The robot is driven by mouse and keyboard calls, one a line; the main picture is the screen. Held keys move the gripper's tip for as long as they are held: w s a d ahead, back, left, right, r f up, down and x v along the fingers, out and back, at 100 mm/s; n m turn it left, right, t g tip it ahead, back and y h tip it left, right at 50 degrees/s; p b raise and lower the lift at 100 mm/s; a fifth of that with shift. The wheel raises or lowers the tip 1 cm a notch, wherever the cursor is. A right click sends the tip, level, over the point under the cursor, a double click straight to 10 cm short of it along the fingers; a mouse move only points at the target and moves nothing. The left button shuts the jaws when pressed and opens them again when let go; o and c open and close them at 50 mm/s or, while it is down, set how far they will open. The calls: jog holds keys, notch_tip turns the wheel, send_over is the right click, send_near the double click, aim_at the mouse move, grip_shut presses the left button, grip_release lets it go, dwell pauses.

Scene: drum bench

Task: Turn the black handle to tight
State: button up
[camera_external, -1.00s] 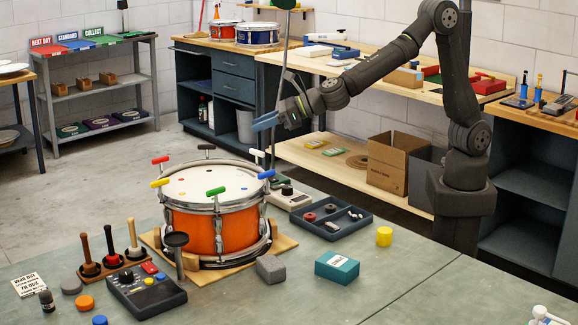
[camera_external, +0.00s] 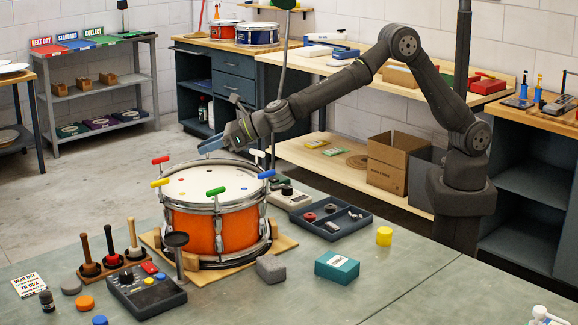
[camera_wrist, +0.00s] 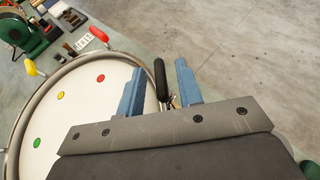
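The orange drum (camera_external: 218,230) stands on a wooden board on the bench, with coloured T-handles around its rim. The black handle (camera_wrist: 160,79) shows in the wrist view at the drum's rim, between my two blue fingers and nearer the left one. In the external view my gripper hides it at the drum's far side. My gripper (camera_external: 208,147) is open above that far rim; it also shows in the wrist view (camera_wrist: 158,78). No contact with the handle is visible, and the exact height gap cannot be told.
The red (camera_external: 160,160), yellow (camera_external: 159,183), green (camera_external: 215,191) and blue (camera_external: 266,174) handles stand around the rim. A dark tray (camera_external: 331,222), a teal box (camera_external: 337,267) and a grey block (camera_external: 270,268) lie to the right. Mallets stand at the left.

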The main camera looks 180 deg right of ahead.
jog(key=shift+d+f, duration=0.15)
jog(key=shift+d, duration=0.25)
grip_shut()
jog(key=m+g, duration=0.3)
jog(key=shift+w+g, duration=0.15)
jog(key=shift+g, duration=0.15)
jog(key=m+g+y, duration=0.1)
jog(key=m+g, duration=0.2)
jog(key=shift+f+m+g+y, duration=0.1)
jog(key=shift+m+g+y, duration=0.2)
jog(key=shift+g, duration=0.1)
jog(key=shift+m+g+y, duration=1.3)
jog(key=shift+m+g, duration=0.6)
jog(key=shift+m+g+y, duration=0.3)
jog(key=shift+m, duration=0.1)
